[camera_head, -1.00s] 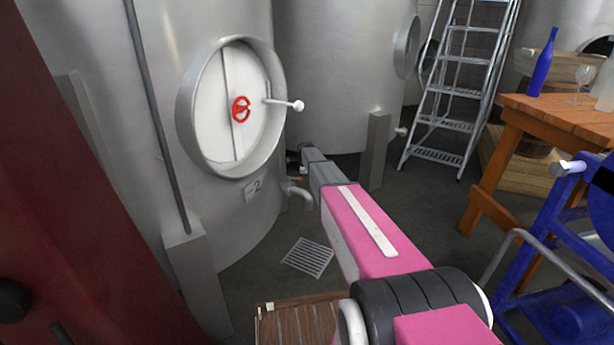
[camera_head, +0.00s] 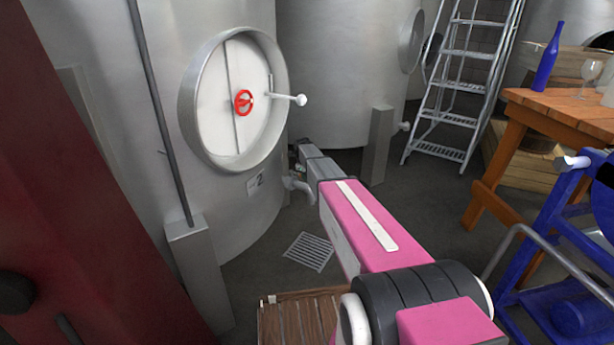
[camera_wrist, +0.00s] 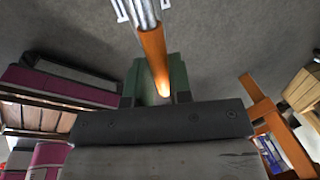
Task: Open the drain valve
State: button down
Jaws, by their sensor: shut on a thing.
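The drain outlet (camera_head: 298,187) is a bent steel pipe low on the big tank (camera_head: 235,215), beside a label with a 2. My gripper (camera_head: 303,152) is at the far end of my pink and grey arm, just above and beside this pipe, small and partly hidden there. In the wrist view, my gripper's green fingers (camera_wrist: 160,78) are closed around an orange handle (camera_wrist: 152,48). The handle runs on from a bright metal rod or pipe (camera_wrist: 143,10). The valve body is not clear in either view.
The tank has a round hatch with a red handwheel (camera_head: 243,102). A floor grate (camera_head: 309,252) and slatted wood (camera_head: 300,322) lie below. A ladder (camera_head: 455,88), a wooden table (camera_head: 560,112) with a blue bottle (camera_head: 547,62), and a blue frame (camera_head: 560,240) stand right.

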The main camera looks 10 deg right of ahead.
jog(key=shift+s, duration=0.1)
jog(key=c, duration=1)
grip_release()
jog(key=shift+c, duration=0.2)
jog(key=shift+r, duration=0.15)
notch_tip(320, 180, up, 10)
jog(key=s+a, duration=0.1)
jog(key=shift+s+a+r, duration=0.2)
jog(key=shift+s, duration=0.1)
jog(key=shift+s, duration=0.1)
jog(key=s+f+n, duration=0.3)
jog(key=s+n, duration=1)
jog(key=s, duration=0.7)
jog(key=s+f+n+g+y, duration=0.1)
jog(key=s+f+n, duration=0.2)
jog(key=s+n, duration=1)
jog(key=s, duration=0.8)
jog(key=shift+s+d+f+g, duration=0.15)
jog(key=shift+f+g, duration=0.15)
jog(key=shift+f, duration=0.05)
